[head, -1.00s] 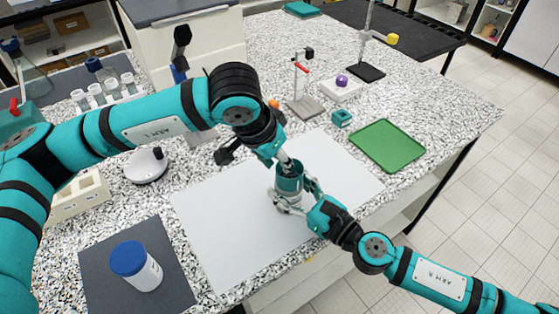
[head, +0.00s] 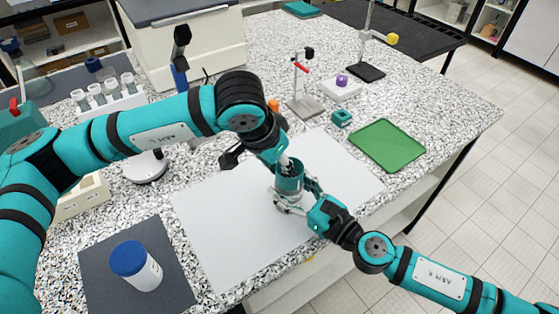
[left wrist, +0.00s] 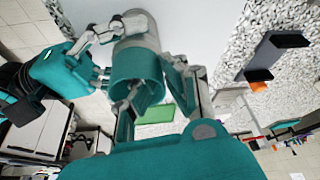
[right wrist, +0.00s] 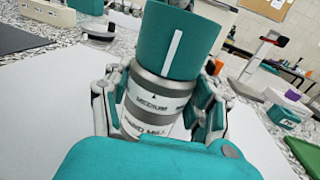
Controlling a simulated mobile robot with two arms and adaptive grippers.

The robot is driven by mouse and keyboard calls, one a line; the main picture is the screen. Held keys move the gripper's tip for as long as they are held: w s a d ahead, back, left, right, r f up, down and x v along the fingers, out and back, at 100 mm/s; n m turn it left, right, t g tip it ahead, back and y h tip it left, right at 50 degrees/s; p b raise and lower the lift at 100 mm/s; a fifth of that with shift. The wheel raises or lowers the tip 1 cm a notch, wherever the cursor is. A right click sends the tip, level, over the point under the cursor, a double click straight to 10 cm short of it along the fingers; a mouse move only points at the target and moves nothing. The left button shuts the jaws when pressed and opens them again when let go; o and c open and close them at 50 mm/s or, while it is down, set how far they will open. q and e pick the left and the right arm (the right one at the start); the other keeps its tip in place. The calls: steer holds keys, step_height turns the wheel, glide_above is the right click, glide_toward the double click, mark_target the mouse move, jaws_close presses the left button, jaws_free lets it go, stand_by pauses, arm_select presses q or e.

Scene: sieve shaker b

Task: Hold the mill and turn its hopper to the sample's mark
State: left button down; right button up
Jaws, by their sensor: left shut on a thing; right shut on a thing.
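The hand mill stands upright on the white sheet (head: 215,240). Its grey body (right wrist: 148,112) carries a ring with the word MEDIUM under a small black triangle, and part of another word to the right. The teal hopper (right wrist: 195,45) has a white stripe that lines up roughly with MEDIUM. My right gripper (head: 297,205) is shut around the grey body. My left gripper (head: 285,166) comes from above and is shut on the hopper, which also shows in the left wrist view (left wrist: 135,65). The sample jar (head: 136,266) with a blue lid stands on a dark mat; its label is unreadable.
The dark mat (head: 95,262) lies at the front left. A green tray (head: 388,145) and a small teal block (head: 341,117) lie to the right of the sheet. A stand (head: 304,90) and a tube rack (head: 105,101) stand farther back.

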arm_select(q)
steer(key=shift+w+a+n, duration=0.2)
steer(key=shift+n, duration=0.1)
steer(key=n, duration=0.1)
steer(key=n+y, duration=0.1)
steer(key=n, duration=0.1)
steer(key=s+n+t+y, duration=0.1)
steer(key=n, duration=0.1)
steer(key=shift+a+r, duration=0.1)
steer(key=shift+a, duration=0.15)
steer(key=n+y, duration=0.1)
steer(key=n, duration=0.2)
steer(key=s+n+y, duration=0.1)
steer(key=n, duration=0.2)
steer(key=shift+s+y, duration=0.15)
steer(key=shift+y, duration=0.15)
steer(key=shift+n, duration=0.4)
